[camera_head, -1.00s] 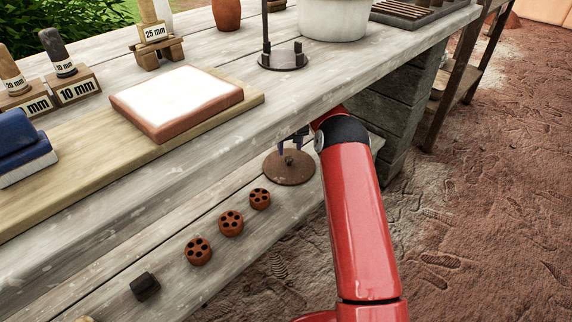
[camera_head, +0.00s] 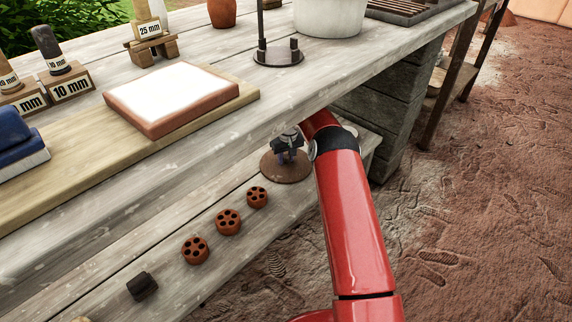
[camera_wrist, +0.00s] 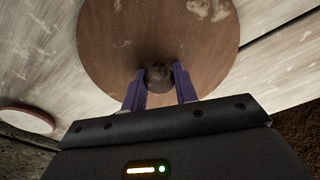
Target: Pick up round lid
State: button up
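The round lid (camera_head: 284,172) is a brown wooden disc with a small dark knob. It lies flat on the lower shelf under the table. My gripper (camera_head: 288,151) is over it, pointing down, partly hidden by the table edge and my red arm. In the wrist view the lid (camera_wrist: 105,40) fills the upper middle. The two purple fingers of my gripper (camera_wrist: 159,72) stand on either side of the knob (camera_wrist: 158,76), with narrow gaps beside it. The gripper looks open around the knob.
Several brown clay pieces with holes (camera_head: 228,222) and a dark block (camera_head: 142,286) stand on the lower shelf (camera_head: 110,285). The table top (camera_head: 225,140) overhangs close to my arm. It carries a clay slab (camera_head: 172,97) and a white pot (camera_head: 329,17). A stone support (camera_head: 398,110) stands right.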

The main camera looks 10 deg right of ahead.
aim_at(286, 156)
jog(key=shift+c, duration=0.9)
notch_tip(286, 156, up, 10)
jog(key=shift+r+p, duration=0.1)
jog(key=shift+p, duration=0.4)
